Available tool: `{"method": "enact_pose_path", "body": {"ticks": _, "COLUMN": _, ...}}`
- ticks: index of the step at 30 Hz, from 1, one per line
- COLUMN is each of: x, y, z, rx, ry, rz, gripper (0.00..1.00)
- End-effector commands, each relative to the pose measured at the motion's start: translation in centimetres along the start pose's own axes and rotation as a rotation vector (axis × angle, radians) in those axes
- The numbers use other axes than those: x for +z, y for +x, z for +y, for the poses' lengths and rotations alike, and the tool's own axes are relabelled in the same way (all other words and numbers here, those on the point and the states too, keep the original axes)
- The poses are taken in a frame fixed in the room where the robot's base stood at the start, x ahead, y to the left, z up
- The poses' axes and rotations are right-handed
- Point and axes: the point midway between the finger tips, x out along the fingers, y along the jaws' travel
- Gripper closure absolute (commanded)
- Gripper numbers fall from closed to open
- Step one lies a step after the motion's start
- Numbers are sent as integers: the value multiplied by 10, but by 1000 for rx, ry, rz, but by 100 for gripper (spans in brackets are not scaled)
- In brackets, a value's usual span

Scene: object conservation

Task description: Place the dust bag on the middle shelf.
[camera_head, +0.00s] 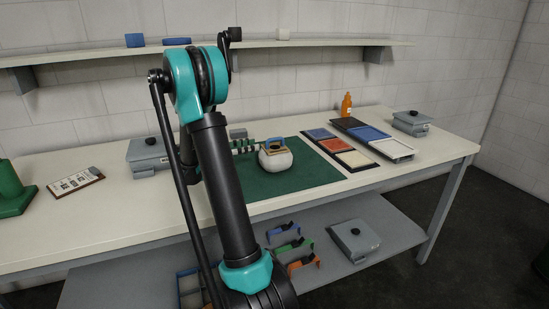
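A rounded off-white object (275,160) with a blue and yellow top sits on the green mat (290,184) on the table; it looks like the dust bag, but no label shows. My arm crosses the view left of it. I cannot tell from this view which one is called the middle shelf.
Small blue blocks (135,40) stand on the wall shelf. Coloured trays (340,145), an orange bottle (346,104) and a grey box (411,122) stand at right. A clipboard (75,182) lies at left. The lower shelf holds coloured brackets (290,246) and a grey box (354,241).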

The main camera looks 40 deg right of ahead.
Motion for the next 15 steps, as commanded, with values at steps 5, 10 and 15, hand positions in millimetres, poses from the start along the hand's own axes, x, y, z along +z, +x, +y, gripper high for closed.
{"method": "enact_pose_path", "body": {"ticks": 5, "x": 0, "y": 34, "z": -1, "rx": -3, "ry": 0, "rz": 1, "gripper": 63}}
{"method": "enact_pose_path", "body": {"ticks": 10, "x": 0, "y": 48, "z": 0, "rx": -1, "ry": 1, "rz": 1, "gripper": 63}}
{"method": "enact_pose_path", "body": {"ticks": 15, "x": 1, "y": 55, "z": -1, "rx": -1, "ry": 1, "rz": 1, "gripper": 63}}
